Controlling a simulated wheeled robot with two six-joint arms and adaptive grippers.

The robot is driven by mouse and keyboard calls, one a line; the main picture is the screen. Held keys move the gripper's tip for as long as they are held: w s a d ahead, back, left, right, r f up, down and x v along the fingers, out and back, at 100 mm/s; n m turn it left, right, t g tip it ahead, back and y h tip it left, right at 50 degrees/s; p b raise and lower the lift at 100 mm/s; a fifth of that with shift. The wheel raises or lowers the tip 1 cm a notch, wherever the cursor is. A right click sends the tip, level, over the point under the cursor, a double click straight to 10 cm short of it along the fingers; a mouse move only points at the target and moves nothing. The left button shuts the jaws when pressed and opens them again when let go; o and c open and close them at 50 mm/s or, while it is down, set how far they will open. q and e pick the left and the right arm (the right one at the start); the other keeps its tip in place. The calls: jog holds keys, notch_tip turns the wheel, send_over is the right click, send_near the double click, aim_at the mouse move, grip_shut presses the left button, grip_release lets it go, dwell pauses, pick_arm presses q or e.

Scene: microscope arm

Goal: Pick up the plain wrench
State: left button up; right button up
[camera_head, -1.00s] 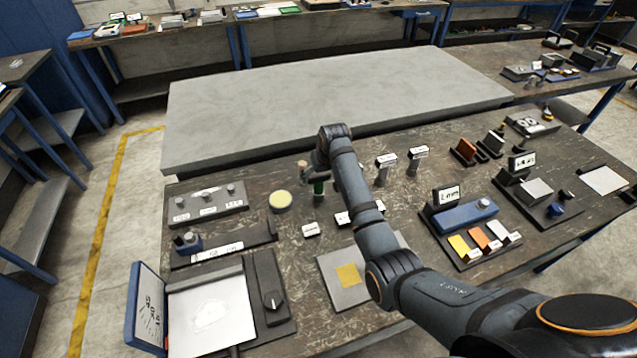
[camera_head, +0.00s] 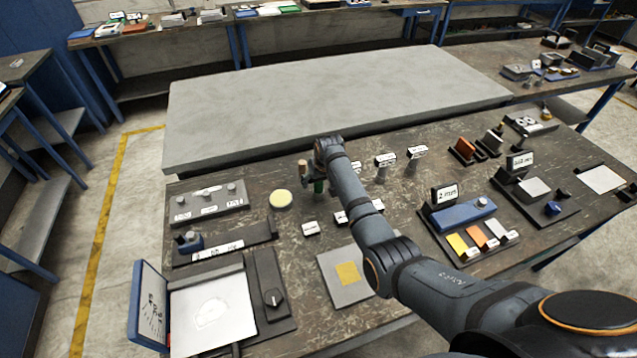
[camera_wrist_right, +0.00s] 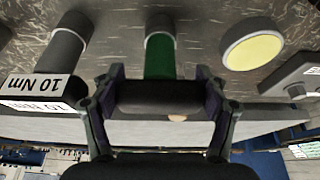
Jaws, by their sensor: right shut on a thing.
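The plain wrench appears to be the unlabelled tool with a green shaft (camera_head: 319,187), standing upright among the tools on the dark bench. In the right wrist view its green shaft (camera_wrist_right: 160,58) has a grey end at the bench and a dark crosswise head (camera_wrist_right: 158,97). My right gripper (camera_wrist_right: 160,98) is shut on this dark head, one finger on each side. In the head view my right gripper (camera_head: 309,179) is small and partly hidden by my arm. The wrench's lower end seems to be at the bench; any gap is hard to tell. My left gripper is out of view.
Grey labelled tools (camera_head: 413,161) stand close to the right; one label (camera_wrist_right: 38,86) reads 10 Nm. A round yellow-topped disc (camera_head: 281,200) lies to the left. A grey plate with a yellow square (camera_head: 347,274) lies nearer. A bare grey table (camera_head: 330,95) lies behind.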

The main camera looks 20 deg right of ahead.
jog(key=c, duration=0.5)
jog(key=shift+w+r, duration=0.1)
jog(key=shift+r, duration=0.35)
jog(key=r, duration=0.1)
jog(key=r+b, duration=0.1)
jog(key=shift+s+r, duration=0.2)
jog(key=shift+r, duration=0.1)
jog(key=s+r, duration=0.3)
jog(key=s, duration=0.1)
jog(key=s+d+r+b, duration=0.1)
jog(key=s+r, duration=0.2)
jog(key=s, duration=0.2)
jog(key=s+r+b, duration=0.1)
jog(key=s+r, duration=0.2)
jog(key=s, duration=0.1)
jog(key=shift+s+d+r, duration=0.2)
jog(key=shift+s+r, duration=0.05)
jog(key=shift+s, duration=0.1)
